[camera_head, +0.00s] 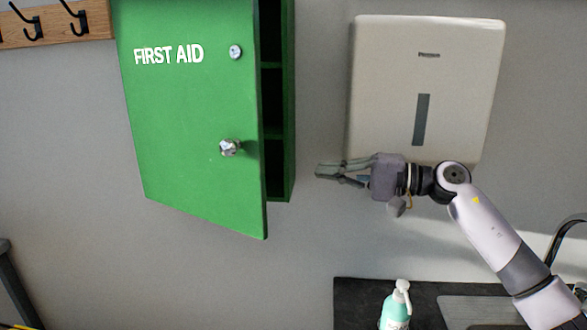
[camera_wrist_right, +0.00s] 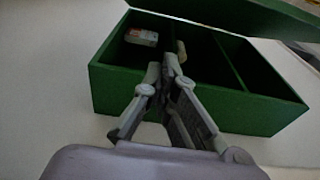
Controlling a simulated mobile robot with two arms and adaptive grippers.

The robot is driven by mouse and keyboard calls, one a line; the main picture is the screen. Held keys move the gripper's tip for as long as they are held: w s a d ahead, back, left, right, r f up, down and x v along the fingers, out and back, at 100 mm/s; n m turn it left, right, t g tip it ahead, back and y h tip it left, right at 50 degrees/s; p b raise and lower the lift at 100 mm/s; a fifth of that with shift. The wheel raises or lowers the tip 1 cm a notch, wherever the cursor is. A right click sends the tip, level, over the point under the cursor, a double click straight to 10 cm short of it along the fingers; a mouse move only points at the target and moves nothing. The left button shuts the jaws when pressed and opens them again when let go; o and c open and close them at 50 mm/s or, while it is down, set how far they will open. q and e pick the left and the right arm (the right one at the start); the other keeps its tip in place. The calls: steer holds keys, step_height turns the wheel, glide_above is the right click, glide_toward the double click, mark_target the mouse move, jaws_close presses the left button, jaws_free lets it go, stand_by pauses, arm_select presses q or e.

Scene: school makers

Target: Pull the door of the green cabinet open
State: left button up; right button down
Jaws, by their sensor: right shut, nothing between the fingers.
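The green first aid cabinet (camera_head: 281,170) hangs on the wall. Its door (camera_head: 190,112), marked FIRST AID and fitted with a silver knob (camera_head: 229,148), stands ajar with its right edge swung out. Dark shelves show in the gap. My right gripper (camera_head: 320,171) is to the right of the cabinet, apart from the door and knob. In the right wrist view the gripper (camera_wrist_right: 170,62) has its fingertips together, empty, in front of the open cabinet (camera_wrist_right: 190,103). There the door (camera_wrist_right: 236,18) stands away from the box. My left gripper is out of view.
A beige dispenser (camera_head: 428,75) is on the wall behind my right arm. Below are a dark counter (camera_head: 355,292), a soap bottle (camera_head: 396,308) and a sink (camera_head: 480,310). A hook rack (camera_head: 55,22) is at upper left. A small box (camera_wrist_right: 141,37) lies inside the cabinet.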

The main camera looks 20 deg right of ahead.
arm_select(q)
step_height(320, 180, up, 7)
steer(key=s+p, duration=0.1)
steer(key=p, duration=0.6)
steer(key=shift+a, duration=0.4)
arm_select(e)
steer(key=w+a, duration=0.1)
steer(key=a, duration=1.1)
steer(key=shift+w+a+r, duration=0.15)
steer(key=shift+r, duration=0.15)
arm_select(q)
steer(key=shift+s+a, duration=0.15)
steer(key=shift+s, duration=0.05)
arm_select(e)
steer(key=shift+a, duration=0.1)
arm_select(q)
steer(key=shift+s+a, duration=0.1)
